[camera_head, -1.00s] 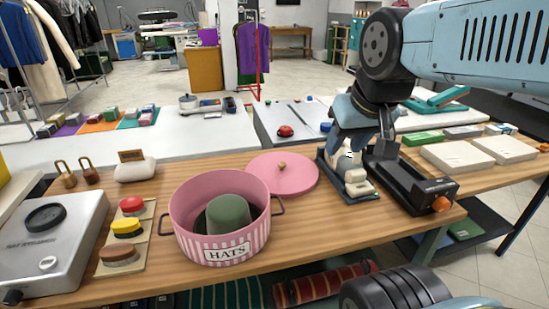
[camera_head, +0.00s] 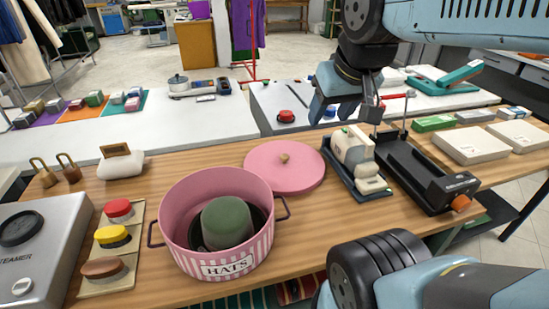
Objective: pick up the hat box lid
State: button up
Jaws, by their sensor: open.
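A cream and grey device (camera_head: 356,158) and a long black tool (camera_head: 427,175) stand right of the lid. White boxes (camera_head: 470,144) lie at the right. Bare wood lies in front of the lid.

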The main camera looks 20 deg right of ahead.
jog(key=shift+o, duration=0.7)
jog(key=shift+w, duration=0.3)
jog(key=n+g+h, duration=0.1)
jog(key=n+g, duration=0.3)
jog(key=n, duration=2.3)
send_over(285, 155)
jog(key=s+a, duration=0.1)
jog(key=s, duration=0.1)
notch_tip(285, 155, down, 26)
jog(key=shift+w+f, duration=0.1)
jog(key=shift+w, duration=0.05)
jog(key=shift+w+d+f, duration=0.1)
jog(key=shift+w+f, duration=0.15)
jog(key=shift+f, duration=0.55)
jog(key=shift+w+d+f, duration=0.1)
jog(key=shift+w+f, duration=0.1)
jog(key=shift+f, duration=0.6)
jog(key=shift+w+d+f, duration=0.1)
jog(key=shift+w+f, duration=0.15)
jog(key=shift+f, duration=0.55)
